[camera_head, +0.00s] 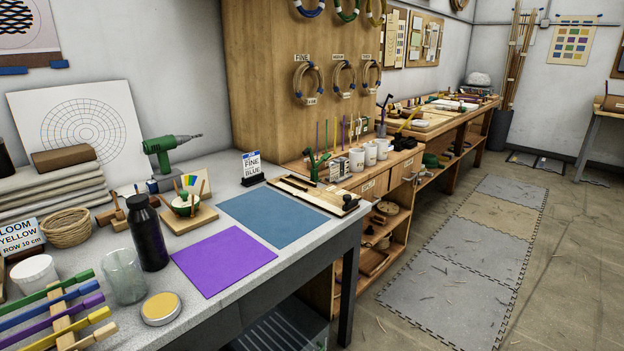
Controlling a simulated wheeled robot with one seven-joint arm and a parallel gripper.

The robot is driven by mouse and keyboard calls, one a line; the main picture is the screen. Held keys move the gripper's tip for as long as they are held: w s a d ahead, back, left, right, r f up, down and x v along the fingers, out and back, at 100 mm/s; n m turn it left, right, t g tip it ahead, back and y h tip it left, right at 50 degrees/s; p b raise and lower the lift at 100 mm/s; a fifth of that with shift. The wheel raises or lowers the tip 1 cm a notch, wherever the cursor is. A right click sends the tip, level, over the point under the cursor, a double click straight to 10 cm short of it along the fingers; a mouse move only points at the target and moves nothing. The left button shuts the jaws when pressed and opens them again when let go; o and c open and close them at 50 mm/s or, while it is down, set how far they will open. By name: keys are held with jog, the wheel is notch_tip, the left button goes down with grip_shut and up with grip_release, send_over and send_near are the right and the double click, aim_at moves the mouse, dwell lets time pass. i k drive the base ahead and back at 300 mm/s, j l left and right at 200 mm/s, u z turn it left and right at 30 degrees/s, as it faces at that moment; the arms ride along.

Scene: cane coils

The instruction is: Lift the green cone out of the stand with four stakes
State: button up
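The stand (173,226) is a light wooden block with thin upright stakes, on the grey worktop left of centre. I cannot count all the stakes clearly from here. My gripper is not in view.
A black bottle (147,235) stands just left of the stand, with a glass jar (124,278) nearer. A green drill (165,150) is behind it. Purple (224,262) and blue (272,217) mats lie flat to the right. A small sign (252,166) stands behind the blue mat.

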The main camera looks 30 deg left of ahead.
aim_at(182, 204)
jog(key=i+j+u, duration=0.1)
jog(key=i+u, duration=1.05)
jog(key=i+l+u, duration=0.25)
jog(key=u, duration=0.15)
jog(key=i+u, duration=0.25)
jog(key=u, duration=0.15)
jog(key=i+u, duration=0.35)
jog(key=i+l+u, duration=0.1)
jog(key=u, duration=0.3)
jog(key=i, duration=0.1)
